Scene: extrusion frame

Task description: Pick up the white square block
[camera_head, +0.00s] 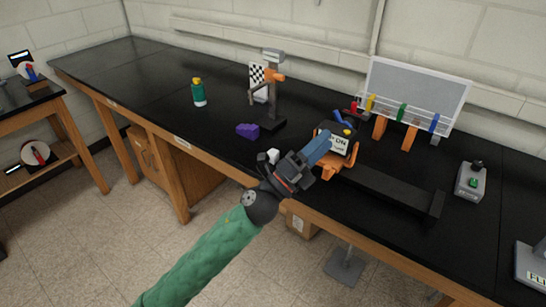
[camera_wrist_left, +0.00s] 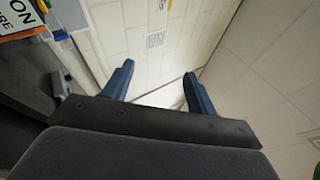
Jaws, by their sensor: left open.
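A small white block (camera_head: 273,155) shows in the head view near the front edge of the black table, just left of my left wrist. The arm partly crowds it, and its full shape is too small to tell. My left gripper (camera_head: 318,148) is to the right of the block, its blue fingers pointing up and right near an orange stand with a sign. In the left wrist view the two blue fingers (camera_wrist_left: 159,70) are apart with nothing between them. The block does not show there. My right gripper is out of view.
A purple block (camera_head: 247,131) and a green bottle with a yellow cap (camera_head: 198,93) stand left of the gripper. The orange stand (camera_head: 340,158), a dark rail (camera_head: 385,188) and a grey button box (camera_head: 470,181) are right. The table's far left is clear.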

